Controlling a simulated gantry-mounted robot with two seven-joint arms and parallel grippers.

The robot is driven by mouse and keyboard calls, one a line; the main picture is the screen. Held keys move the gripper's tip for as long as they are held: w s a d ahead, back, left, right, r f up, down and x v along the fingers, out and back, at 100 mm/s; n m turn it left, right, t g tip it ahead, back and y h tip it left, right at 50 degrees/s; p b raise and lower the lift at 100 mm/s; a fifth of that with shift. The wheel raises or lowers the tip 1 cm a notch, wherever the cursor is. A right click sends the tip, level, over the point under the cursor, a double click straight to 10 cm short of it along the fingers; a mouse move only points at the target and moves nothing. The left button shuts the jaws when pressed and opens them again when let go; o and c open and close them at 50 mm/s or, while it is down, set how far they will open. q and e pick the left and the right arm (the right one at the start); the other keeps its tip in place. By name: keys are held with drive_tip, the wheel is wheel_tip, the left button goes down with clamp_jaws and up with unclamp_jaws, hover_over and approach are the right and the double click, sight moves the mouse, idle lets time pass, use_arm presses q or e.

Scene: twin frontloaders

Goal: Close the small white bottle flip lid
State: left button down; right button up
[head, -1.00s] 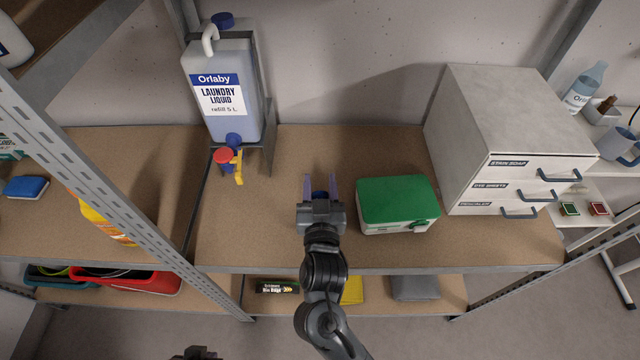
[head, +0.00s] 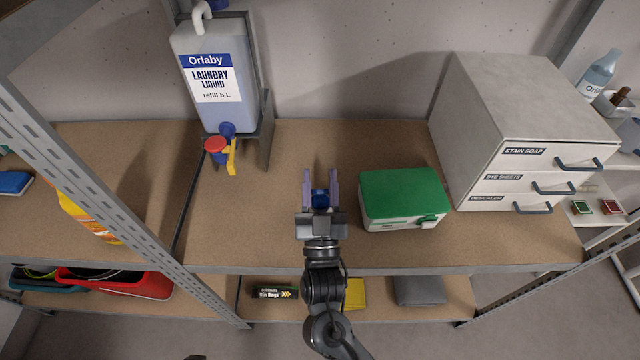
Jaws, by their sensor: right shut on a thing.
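My right gripper (head: 320,175) is over the middle shelf board, fingers pointing to the back. Its two purple-grey fingers stand on either side of a small round blue thing (head: 320,199), and it is shut on this. The blue thing looks like a cap or lid; what is under it is hidden by my gripper. I see no white bottle body, and I cannot tell whether a flip lid is open. My left gripper does not show.
A green-lidded box (head: 401,194) stands close right of my right gripper, with a white drawer unit (head: 525,135) beyond it. A laundry liquid canister (head: 215,85) with a red and yellow tap (head: 221,152) stands back left. The board (head: 255,215) is clear left of my gripper.

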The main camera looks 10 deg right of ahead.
drive_tip(key=shift+f, duration=0.25)
drive_tip(key=o, duration=1)
drive_tip(key=shift+c, duration=0.2)
drive_tip(key=shift+o, duration=0.2)
drive_tip(key=shift+s+r, duration=0.1)
drive_tip(key=shift+s+f, duration=0.3)
drive_tip(key=shift+s, duration=0.15)
drive_tip(key=s+a, duration=0.1)
drive_tip(key=s, duration=1.2)
drive_tip(key=shift+s+a+f, duration=0.3)
drive_tip(key=shift+a+f, duration=0.1)
drive_tip(key=shift+o, duration=0.2)
